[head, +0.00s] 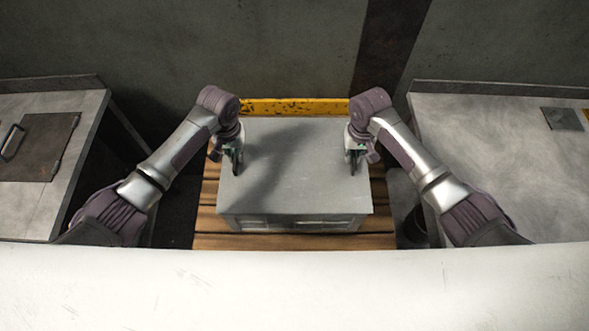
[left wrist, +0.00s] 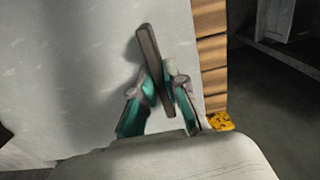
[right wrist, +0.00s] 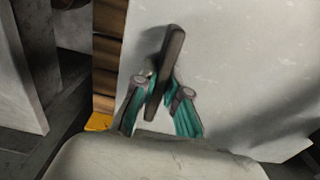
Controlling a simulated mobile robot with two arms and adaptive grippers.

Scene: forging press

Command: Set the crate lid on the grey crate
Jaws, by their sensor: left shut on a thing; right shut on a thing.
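The crate lid (head: 295,170) is a flat grey panel directly over the grey crate (head: 285,223), covering its top. Only the crate's front face shows below the lid's front edge. I cannot tell whether the lid rests on the rim or hangs just above it. My left gripper (head: 237,163) is shut on a dark bar handle (left wrist: 148,45) at the lid's left side. My right gripper (head: 353,163) is shut on the matching dark handle (right wrist: 174,48) at the right side. The crate's inside is hidden.
The crate stands on a slatted wooden pallet (head: 215,240) with a yellow strip (head: 290,106) behind it. A grey bench (head: 75,120) with a dark plate stands at left, another grey bench (head: 480,130) at right. A white surface (head: 290,290) crosses the front.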

